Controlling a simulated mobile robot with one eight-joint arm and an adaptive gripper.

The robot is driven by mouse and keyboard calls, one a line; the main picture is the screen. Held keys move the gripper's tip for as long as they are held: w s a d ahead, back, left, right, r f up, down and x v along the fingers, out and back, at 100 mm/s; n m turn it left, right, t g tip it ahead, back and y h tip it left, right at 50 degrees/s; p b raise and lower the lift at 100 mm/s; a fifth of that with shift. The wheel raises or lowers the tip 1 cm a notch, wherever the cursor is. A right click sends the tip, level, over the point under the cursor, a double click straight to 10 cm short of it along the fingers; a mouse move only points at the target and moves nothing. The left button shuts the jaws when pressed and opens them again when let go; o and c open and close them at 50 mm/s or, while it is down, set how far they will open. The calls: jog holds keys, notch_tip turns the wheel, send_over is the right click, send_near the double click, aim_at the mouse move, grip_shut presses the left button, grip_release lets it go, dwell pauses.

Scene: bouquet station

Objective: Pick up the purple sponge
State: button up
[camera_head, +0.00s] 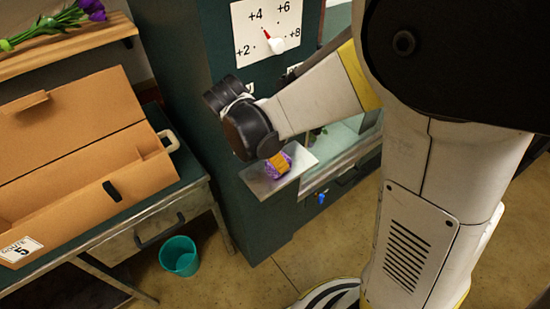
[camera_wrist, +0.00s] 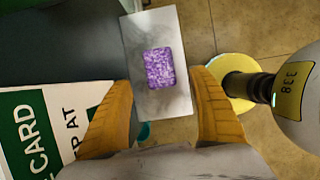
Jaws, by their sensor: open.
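The purple sponge (camera_wrist: 159,68) lies on a small pale metal shelf (camera_wrist: 143,28), as the wrist view shows. In the head view the sponge (camera_head: 287,170) is partly hidden by my gripper (camera_head: 277,162), whose yellow fingers overlap it. The shelf (camera_head: 262,187) juts from the dark green cabinet. In the wrist view my gripper (camera_wrist: 158,105) is open. Its two yellow fingers stand apart, left and right, with the sponge beyond and between them. The fingers do not visibly touch the sponge.
A cardboard box (camera_head: 85,165) lies open on a metal table at the left. A teal bin (camera_head: 180,256) stands on the floor. A numbered dial (camera_head: 266,28) is on the green cabinet (camera_head: 215,75). A purple flower (camera_head: 92,8) lies on a wooden shelf.

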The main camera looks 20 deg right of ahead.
jog(key=shift+w+d, duration=0.1)
jog(key=shift+d, duration=0.35)
jog(key=b+x, duration=0.2)
jog(key=x, duration=0.3)
jog(key=shift+a+f, duration=0.1)
jog(key=c, duration=1.2)
